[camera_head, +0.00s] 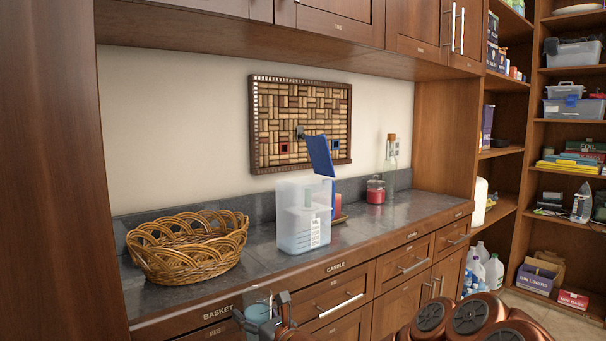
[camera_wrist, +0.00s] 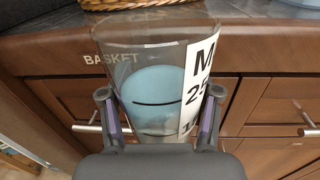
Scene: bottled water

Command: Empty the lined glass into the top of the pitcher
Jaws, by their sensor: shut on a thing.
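The pitcher (camera_head: 300,218) is a clear, boxy container standing on the dark counter, with its blue lid (camera_head: 320,156) raised open. My gripper (camera_head: 262,309) is shut around the lined glass (camera_head: 257,313), low in front of the counter's front edge, left of and below the pitcher. In the wrist view, my gripper (camera_wrist: 160,95) has one finger on each side of the glass (camera_wrist: 140,42). The glass looks about upright, with light blue contents, a black line and a white label with black print. Its lower part is hidden by my gripper.
A wicker basket (camera_head: 188,246) stands on the counter left of the pitcher. A red candle jar (camera_head: 376,191) and a corked bottle (camera_head: 391,160) stand to its right. The counter edge (camera_head: 335,266) and drawer handles lie near my gripper. Cabinets hang above.

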